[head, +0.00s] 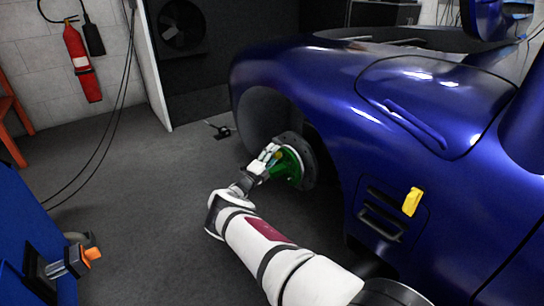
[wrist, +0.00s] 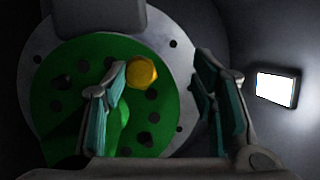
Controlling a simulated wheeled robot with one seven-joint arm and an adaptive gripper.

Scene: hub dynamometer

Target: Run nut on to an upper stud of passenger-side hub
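The green hub face (wrist: 62,112) fills the left of the wrist view, with a grey disc (wrist: 182,40) behind it. In the head view the hub (head: 296,170) sits in the blue car's wheel arch. A gold nut (wrist: 141,76) is at the hub's upper right, close to the left fingertip; I cannot tell how far it is on a stud. My gripper (wrist: 162,66) is open, its fingers wide apart on either side of the nut, with a clear gap on the right. In the head view my gripper (head: 268,158) is right at the hub. Some dark holes or studs show on the green face.
A grey block (wrist: 98,14) covers the disc's top edge. A lit white panel (wrist: 277,88) is at right in the wrist view. The blue fender (head: 330,85) arches over the hub. A yellow item (head: 412,202) is on the car's side. Floor left of the hub is mostly clear.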

